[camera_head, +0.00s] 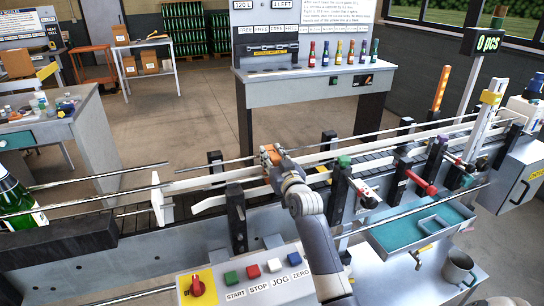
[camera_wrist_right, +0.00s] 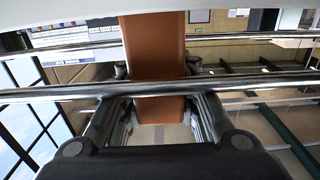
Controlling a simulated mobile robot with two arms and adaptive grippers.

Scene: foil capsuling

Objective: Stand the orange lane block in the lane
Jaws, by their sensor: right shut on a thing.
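The orange lane block (camera_wrist_right: 156,50) is between the two fingers of my right gripper (camera_wrist_right: 155,75) in the right wrist view. In the head view the block (camera_head: 272,150) shows as a small orange patch at the tip of my right gripper (camera_head: 272,158), over the lane rails. The gripper is shut on the block. The lane (camera_head: 375,160) is a conveyor with metal guide rails running left to right. The gripper and arm hide the lane under the block, so I cannot tell whether the block touches it. My left gripper is out of view.
Metal rails (camera_wrist_right: 60,94) cross close in front of the gripper in the wrist view. Black rail posts (camera_head: 236,215) stand left of my arm. A teal tray (camera_head: 425,228) and a button panel (camera_head: 255,280) are at the front. A green bottle (camera_head: 18,205) stands far left.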

